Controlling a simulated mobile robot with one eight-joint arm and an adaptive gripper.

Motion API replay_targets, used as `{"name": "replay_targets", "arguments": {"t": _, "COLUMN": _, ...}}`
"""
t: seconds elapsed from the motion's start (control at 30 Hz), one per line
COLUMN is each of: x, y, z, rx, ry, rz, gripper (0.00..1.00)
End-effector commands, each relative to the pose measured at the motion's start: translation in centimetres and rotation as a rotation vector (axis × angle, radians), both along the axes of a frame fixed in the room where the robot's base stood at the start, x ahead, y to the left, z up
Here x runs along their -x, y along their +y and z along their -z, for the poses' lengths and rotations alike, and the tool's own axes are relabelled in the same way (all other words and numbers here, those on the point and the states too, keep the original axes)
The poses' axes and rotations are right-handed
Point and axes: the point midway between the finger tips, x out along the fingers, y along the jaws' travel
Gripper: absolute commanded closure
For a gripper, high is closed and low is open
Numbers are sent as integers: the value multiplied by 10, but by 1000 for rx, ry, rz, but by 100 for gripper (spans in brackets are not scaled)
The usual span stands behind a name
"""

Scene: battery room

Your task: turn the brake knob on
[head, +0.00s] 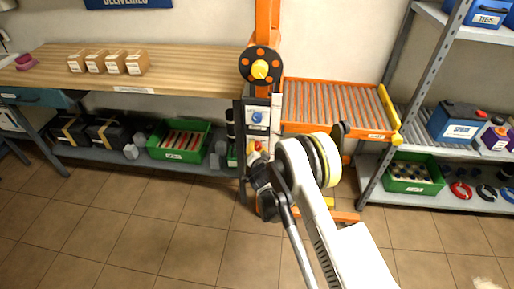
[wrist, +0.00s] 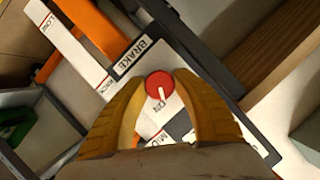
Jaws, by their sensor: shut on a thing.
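The brake knob (wrist: 159,83) is a small round red knob with a white pointer mark, on a panel lettered BRAKE (wrist: 131,55). In the wrist view its mark points down, toward the ON lettering just below. My gripper (wrist: 158,88) has its two yellow fingers shut on the knob, one on each side. In the head view my gripper (head: 257,153) is at the lower part of the orange lift's control panel, and the knob is mostly hidden there.
A blue knob (head: 258,117) sits above on the same lift. The orange roller platform (head: 335,106) is to the right, a wooden workbench (head: 190,68) to the left. A shelf with a blue battery (head: 457,122) stands at the far right. The tiled floor in front is clear.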

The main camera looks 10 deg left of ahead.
Motion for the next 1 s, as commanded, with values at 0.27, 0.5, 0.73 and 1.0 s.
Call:
{"name": "replay_targets", "arguments": {"t": 0.27, "x": -1, "y": -1, "z": 0, "rx": -189, "ry": 4, "rz": 0, "gripper": 97}}
{"name": "replay_targets", "arguments": {"t": 0.5, "x": -1, "y": 0, "z": 0, "rx": -282, "ry": 8, "rz": -1, "gripper": 97}}
{"name": "replay_targets", "arguments": {"t": 0.73, "x": -1, "y": 0, "z": 0, "rx": -313, "ry": 9, "rz": 0, "gripper": 97}}
{"name": "replay_targets", "arguments": {"t": 1.0, "x": -1, "y": 0, "z": 0, "rx": -315, "ry": 9, "rz": -1, "gripper": 97}}
